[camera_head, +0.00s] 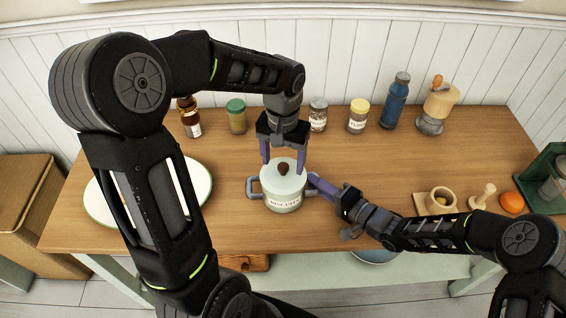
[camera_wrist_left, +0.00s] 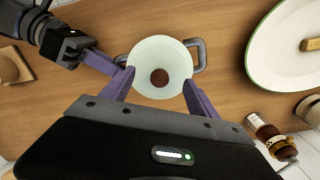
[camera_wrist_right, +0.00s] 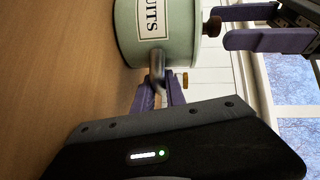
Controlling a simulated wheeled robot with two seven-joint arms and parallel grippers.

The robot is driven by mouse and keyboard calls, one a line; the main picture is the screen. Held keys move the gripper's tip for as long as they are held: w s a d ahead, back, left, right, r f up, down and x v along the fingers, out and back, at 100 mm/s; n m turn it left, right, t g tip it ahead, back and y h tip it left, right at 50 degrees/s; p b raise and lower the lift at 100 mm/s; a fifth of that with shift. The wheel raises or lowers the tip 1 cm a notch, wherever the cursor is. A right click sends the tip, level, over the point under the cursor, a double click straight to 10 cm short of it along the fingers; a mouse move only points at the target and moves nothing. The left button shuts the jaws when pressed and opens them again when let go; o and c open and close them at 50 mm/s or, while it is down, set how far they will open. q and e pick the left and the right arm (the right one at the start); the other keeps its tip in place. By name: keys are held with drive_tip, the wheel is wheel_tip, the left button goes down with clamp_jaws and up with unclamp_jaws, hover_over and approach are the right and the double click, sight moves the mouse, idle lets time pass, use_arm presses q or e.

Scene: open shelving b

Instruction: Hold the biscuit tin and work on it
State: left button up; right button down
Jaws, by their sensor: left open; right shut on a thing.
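The biscuit tin (camera_head: 283,193) is pale green with a label, a brown lid knob (camera_head: 283,169) and a grey handle on each side. It stands upright on the wooden table, lid on. My right gripper (camera_head: 316,187) is shut on the tin's right-hand handle, which the right wrist view shows between its fingers (camera_wrist_right: 157,70). My left gripper (camera_head: 284,163) is open above the tin, its fingers pointing down on either side of the knob. In the left wrist view the knob (camera_wrist_left: 159,78) lies between and beyond the left fingertips, apart from them.
A white plate (camera_head: 97,203) lies at the left, partly behind my left arm. Jars (camera_head: 236,117), a blue bottle (camera_head: 395,101) and a grinder (camera_head: 437,108) line the back.

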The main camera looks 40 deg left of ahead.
use_arm(q)
drive_tip(key=shift+r, duration=2)
clamp_jaws()
drive_tip(key=shift+f, duration=0.15)
drive_tip(key=shift+f, duration=1.5)
